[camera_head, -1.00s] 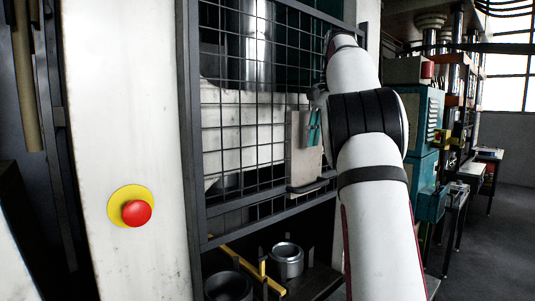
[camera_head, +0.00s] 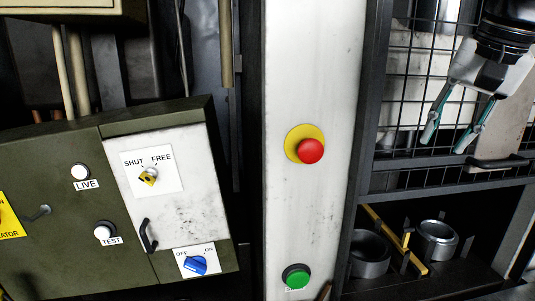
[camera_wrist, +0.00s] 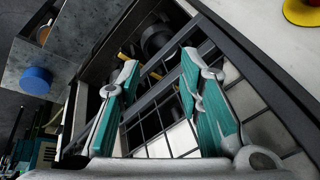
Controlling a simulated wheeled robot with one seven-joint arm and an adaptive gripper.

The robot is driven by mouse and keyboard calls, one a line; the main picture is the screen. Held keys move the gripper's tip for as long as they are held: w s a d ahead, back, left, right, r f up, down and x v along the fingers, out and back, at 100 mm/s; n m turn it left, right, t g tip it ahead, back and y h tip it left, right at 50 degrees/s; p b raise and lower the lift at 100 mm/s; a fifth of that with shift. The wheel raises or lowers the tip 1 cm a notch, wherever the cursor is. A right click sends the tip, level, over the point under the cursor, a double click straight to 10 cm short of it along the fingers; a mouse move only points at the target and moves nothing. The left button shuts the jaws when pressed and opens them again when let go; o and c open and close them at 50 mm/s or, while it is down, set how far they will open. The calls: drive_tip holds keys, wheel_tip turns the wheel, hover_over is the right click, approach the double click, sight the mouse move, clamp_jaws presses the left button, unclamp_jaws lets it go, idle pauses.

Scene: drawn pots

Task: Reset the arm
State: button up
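My gripper (camera_head: 447,140) hangs at the upper right of the head view, pointing down and to the left. Its two teal-padded fingers are apart, with nothing between them. It is in front of the wire-mesh guard (camera_head: 408,98), left of the guard's pale plate with a dark handle. The wrist view also shows my gripper (camera_wrist: 160,62) with its fingers spread and empty, and the mesh beyond them. I cannot tell how far the fingers are from the mesh. Most of my arm is out of the head view.
A red button (camera_head: 310,151) on a yellow disc and a green button (camera_head: 296,277) sit on the white post (camera_head: 312,215). An olive control box (camera_head: 60,195) with switches stands left. Metal rings (camera_head: 436,240) lie below the guard.

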drive_tip(key=s+a+f+n+t, duration=0.1)
drive_tip(key=s+a+f+n, duration=0.7)
drive_tip(key=s+a+f, duration=0.4)
wheel_tip(320, 180, down, 4)
drive_tip(key=shift+s+a+f+b, duration=0.1)
drive_tip(key=shift+s+a+b, duration=0.25)
drive_tip(key=shift+s, duration=0.3)
idle(0.9)
